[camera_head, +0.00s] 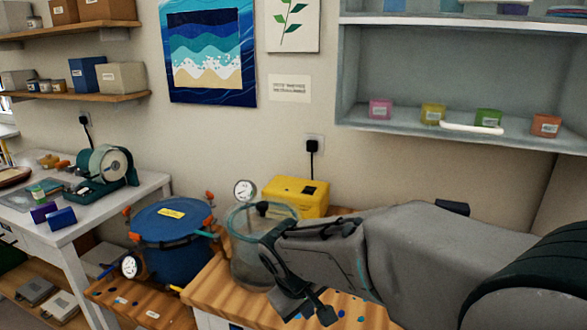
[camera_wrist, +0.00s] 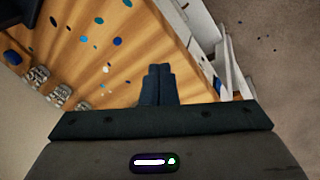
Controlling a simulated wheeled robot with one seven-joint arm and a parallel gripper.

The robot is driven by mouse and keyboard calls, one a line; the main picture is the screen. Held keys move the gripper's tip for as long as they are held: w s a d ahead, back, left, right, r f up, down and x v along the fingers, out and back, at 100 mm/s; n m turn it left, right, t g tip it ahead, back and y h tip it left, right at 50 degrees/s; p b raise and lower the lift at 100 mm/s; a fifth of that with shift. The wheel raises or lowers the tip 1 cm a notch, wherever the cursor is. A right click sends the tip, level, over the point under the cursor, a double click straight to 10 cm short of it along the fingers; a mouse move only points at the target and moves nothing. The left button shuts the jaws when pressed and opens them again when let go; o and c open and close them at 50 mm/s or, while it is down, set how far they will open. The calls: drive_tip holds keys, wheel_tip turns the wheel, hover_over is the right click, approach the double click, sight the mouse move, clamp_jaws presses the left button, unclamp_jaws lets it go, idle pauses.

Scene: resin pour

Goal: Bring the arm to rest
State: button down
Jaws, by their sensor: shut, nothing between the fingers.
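My gripper (camera_head: 308,312) hangs at the end of my arm, which reaches in from the right in the head view. It is above the front of a wooden worktop (camera_head: 205,290), just in front of a clear round vessel (camera_head: 250,262). In the wrist view my gripper (camera_wrist: 158,72) has its two dark fingers together, with nothing between them. Below the fingers are the striped wooden worktop and its edge. My arm hides part of the worktop and the vessel's right side.
A blue pot with orange clamps (camera_head: 172,238) stands left of the clear vessel. A yellow box (camera_head: 296,196) is behind it. A grey shelf (camera_head: 440,140) with small coloured boxes hangs at the upper right. A white table (camera_head: 75,215) stands at the left.

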drive_tip(key=s+d+r+m+y, duration=0.1)
drive_tip(key=s+d+m+y, duration=0.1)
drive_tip(key=s+d+m, duration=0.5)
drive_tip(key=shift+s+d+r, duration=0.3)
drive_tip(key=shift+s+d, duration=2.2)
drive_tip(key=shift+d, duration=0.3)
